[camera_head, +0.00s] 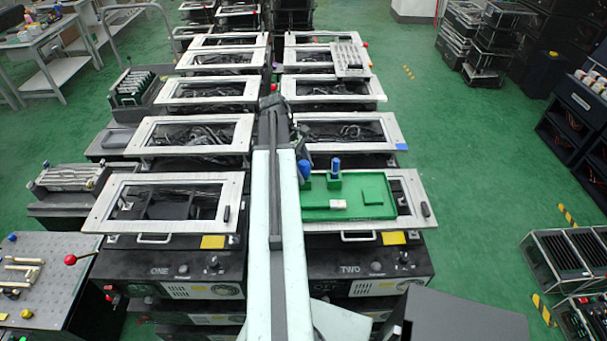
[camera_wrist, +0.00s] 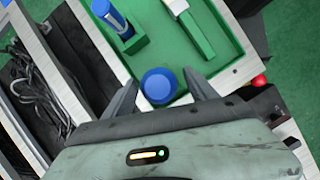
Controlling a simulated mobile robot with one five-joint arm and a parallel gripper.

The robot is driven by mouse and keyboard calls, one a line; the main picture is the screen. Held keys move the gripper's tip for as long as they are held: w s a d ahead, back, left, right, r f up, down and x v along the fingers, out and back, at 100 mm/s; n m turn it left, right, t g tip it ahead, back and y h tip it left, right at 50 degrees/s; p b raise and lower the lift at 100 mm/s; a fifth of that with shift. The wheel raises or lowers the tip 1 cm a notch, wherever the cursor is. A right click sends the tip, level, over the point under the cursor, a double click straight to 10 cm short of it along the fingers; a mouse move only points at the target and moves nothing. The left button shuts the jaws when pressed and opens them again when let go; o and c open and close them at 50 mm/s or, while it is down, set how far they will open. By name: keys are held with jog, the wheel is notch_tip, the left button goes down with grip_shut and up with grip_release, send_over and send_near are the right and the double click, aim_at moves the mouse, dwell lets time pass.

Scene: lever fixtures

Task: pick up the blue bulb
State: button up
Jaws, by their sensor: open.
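A blue bulb (camera_wrist: 158,86) with a round top shows in the wrist view, between the two dark fingers of my gripper (camera_wrist: 160,78). The fingers are spread apart, with a gap on each side of the bulb, and are not closed on it. In the head view a blue rounded piece (camera_head: 304,169), which looks like the same bulb, shows at the left end of the green tray (camera_head: 370,185), partly hidden by my arm. A second blue piece (camera_head: 335,166) stands upright in a green holder on the tray; the wrist view shows it as a blue and white cylinder (camera_wrist: 112,18).
A white block (camera_head: 338,204) lies on the tray, which rests on the metal frame of the unit marked TWO (camera_head: 350,269). A red ball (camera_wrist: 260,80) shows beside the tray. Framed units stand in two rows, with open green floor (camera_head: 450,150) to the right.

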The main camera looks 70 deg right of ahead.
jog(key=shift+r, duration=0.1)
jog(key=c, duration=1.4)
